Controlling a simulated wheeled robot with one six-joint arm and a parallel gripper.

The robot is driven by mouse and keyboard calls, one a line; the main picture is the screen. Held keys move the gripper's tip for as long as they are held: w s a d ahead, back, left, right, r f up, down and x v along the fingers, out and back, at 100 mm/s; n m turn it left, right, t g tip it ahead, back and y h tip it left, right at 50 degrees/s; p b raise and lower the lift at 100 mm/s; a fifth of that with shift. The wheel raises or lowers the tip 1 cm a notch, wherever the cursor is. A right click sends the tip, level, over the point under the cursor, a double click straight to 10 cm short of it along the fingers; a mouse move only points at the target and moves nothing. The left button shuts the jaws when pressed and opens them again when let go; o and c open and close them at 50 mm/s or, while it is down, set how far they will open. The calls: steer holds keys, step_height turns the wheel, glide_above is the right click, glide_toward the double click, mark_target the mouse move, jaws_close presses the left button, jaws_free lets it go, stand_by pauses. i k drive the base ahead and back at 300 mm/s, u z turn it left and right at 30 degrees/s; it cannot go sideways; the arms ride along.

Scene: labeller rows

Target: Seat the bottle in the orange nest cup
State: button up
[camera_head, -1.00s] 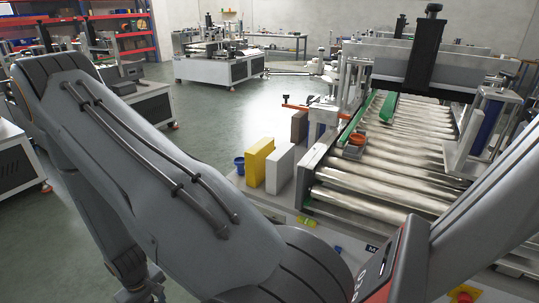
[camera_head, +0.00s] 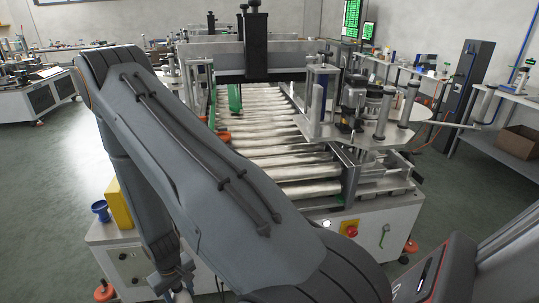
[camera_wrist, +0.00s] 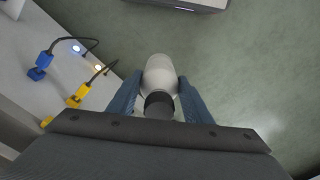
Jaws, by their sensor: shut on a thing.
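My gripper (camera_wrist: 160,80) is shut on a white bottle (camera_wrist: 160,68) with a dark cap in the wrist view. The blue fingers press on both sides of it, and the dark cap points toward the gripper body. The bottle is held over the green-grey floor. In the head view a small orange cup-like thing (camera_head: 224,137) sits at the left side of the rollers, just beyond my arm, which may hide part of it. The bottle cannot be made out in the head view.
A metal roller bed (camera_head: 275,130) lies ahead, with a black post and crossbar over it. A blue cup (camera_head: 100,210) and a yellow block (camera_head: 118,207) stand at the machine's left front. A red stop button (camera_head: 352,231) is on its front. Floor is open on both sides.

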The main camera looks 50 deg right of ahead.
mark_target(223, 137)
steer(key=z, duration=1.3)
